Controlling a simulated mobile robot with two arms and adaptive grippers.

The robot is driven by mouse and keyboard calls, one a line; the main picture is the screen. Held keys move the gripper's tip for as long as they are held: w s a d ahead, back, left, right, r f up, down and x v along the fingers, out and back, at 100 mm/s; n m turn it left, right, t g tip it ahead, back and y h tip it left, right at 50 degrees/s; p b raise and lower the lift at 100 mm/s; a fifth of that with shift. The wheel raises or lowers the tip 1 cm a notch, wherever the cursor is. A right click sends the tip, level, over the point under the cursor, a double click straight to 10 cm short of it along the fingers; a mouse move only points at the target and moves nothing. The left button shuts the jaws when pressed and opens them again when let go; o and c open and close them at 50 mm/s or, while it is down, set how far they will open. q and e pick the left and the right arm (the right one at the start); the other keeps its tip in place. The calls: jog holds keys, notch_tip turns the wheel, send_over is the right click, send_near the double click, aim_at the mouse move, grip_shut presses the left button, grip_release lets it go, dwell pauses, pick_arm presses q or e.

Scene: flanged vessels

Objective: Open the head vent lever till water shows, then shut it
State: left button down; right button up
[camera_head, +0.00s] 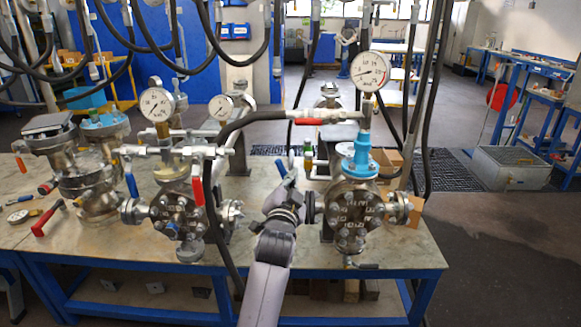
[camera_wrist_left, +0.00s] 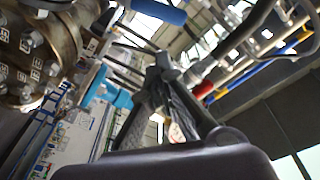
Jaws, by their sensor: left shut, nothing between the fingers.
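The right flanged vessel (camera_head: 352,215) stands on the bench with a blue neck (camera_head: 360,160) on top. Above it, a red lever (camera_head: 312,122) lies roughly level on the hose fitting; which lever is the head vent is not marked. A blue lever (camera_head: 281,168) tilts beside my left gripper (camera_head: 287,178), left of this vessel. In the left wrist view the gripper fingers (camera_wrist_left: 162,66) are shut and empty. A blue handle (camera_wrist_left: 158,11) is beyond their tips, and a red handle (camera_wrist_left: 203,89) is to their right. Contact cannot be told. No water is visible. My right gripper is out of view.
A gauge (camera_head: 370,71) rises above the right vessel. A second vessel (camera_head: 178,212) with red and blue levers stands to the left. Black hoses (camera_head: 211,170) hang and loop across the bench. Loose tools and a red-handled tool (camera_head: 46,219) lie at the bench's left.

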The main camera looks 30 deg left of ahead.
pick_arm(q)
jog(key=w+a+m+p, duration=0.2)
jog(key=w+m+p, duration=0.15)
jog(key=w, duration=0.55)
jog(key=shift+m, duration=0.45)
jog(key=s, duration=0.1)
jog(key=s+a+f, duration=0.1)
jog(key=s+a, duration=0.1)
jog(key=shift+s+a+f, duration=0.2)
jog(key=shift+s+f, duration=0.05)
jog(key=shift+f, duration=0.05)
